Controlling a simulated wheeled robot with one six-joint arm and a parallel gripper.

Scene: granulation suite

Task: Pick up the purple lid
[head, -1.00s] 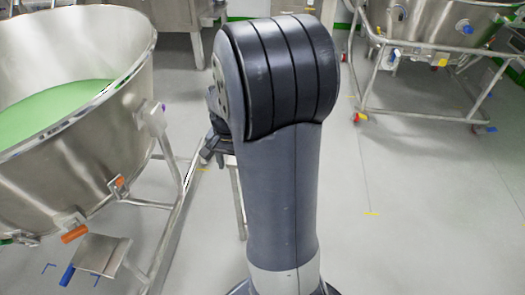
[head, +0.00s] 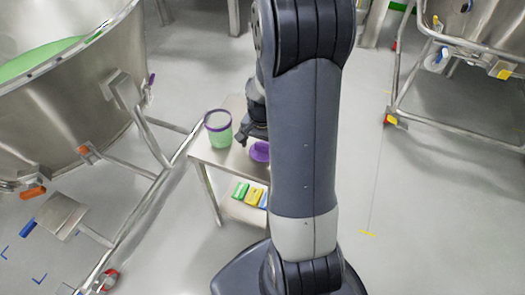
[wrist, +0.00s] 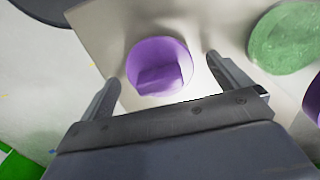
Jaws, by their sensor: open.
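The purple lid (head: 260,151) lies on a small steel table (head: 204,156), partly hidden behind my arm in the head view. In the wrist view the lid (wrist: 159,65) is a round purple disc with a raised block-like grip in its middle. My gripper (wrist: 163,88) is open and empty, with one finger on each side of the lid in that view. I cannot tell how high the fingers are above it. In the head view my gripper (head: 252,131) is partly hidden by my arm, just above the lid.
A green container with a purple rim (head: 218,128) stands left of the lid. Green and yellow items (head: 241,190) lie on the table's lower shelf. A large steel bowl (head: 60,130) on a tubular frame is at left. Another steel frame (head: 440,75) stands at upper right. Floor is clear at right.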

